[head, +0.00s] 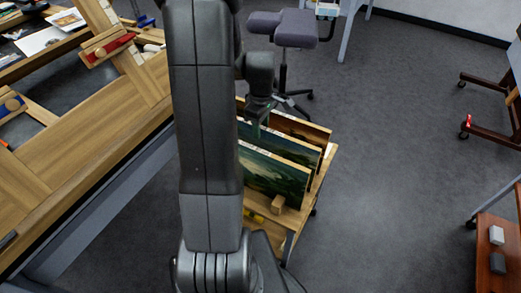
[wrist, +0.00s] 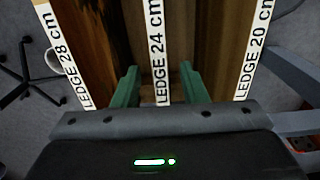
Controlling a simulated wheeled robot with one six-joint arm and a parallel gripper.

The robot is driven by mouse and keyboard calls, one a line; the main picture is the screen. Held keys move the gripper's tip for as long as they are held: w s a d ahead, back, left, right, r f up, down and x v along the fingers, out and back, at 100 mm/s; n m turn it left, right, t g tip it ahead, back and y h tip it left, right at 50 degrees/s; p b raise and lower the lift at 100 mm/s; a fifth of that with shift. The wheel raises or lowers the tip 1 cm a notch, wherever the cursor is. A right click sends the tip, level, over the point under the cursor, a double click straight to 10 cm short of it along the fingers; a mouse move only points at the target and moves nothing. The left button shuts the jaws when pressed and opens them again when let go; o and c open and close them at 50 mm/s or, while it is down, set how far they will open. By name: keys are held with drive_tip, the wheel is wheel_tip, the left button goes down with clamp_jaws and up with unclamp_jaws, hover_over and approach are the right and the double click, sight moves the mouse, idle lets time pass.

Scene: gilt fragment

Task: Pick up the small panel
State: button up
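Several panels stand on edge side by side on a small wooden cart. In the wrist view their top edges carry white labels: "LEDGE 28 cm" on the left panel (wrist: 72,58), "LEDGE 24 cm" on the middle panel (wrist: 157,45) and "LEDGE 20 cm" on the right panel (wrist: 252,50). No label says "small panel". My gripper (wrist: 158,80) is open, its green fingers on either side of the middle panel's edge, with gaps visible. In the head view my gripper (head: 258,122) is over the panels; the near one (head: 275,176) shows a dark green painting. My arm hides their left part.
The wooden cart (head: 322,172) stands beside a large wooden workbench (head: 85,140) on the left. A purple-grey stool (head: 297,28) is behind it. A reddish table (head: 490,262) with two small blocks is at right. Grey floor between is clear.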

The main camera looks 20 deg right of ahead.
wheel_tip(320, 180, down, 4)
drive_tip(key=shift+r, duration=0.25)
drive_tip(key=shift+a, duration=0.1)
clamp_jaws()
drive_tip(key=shift+r, duration=0.1)
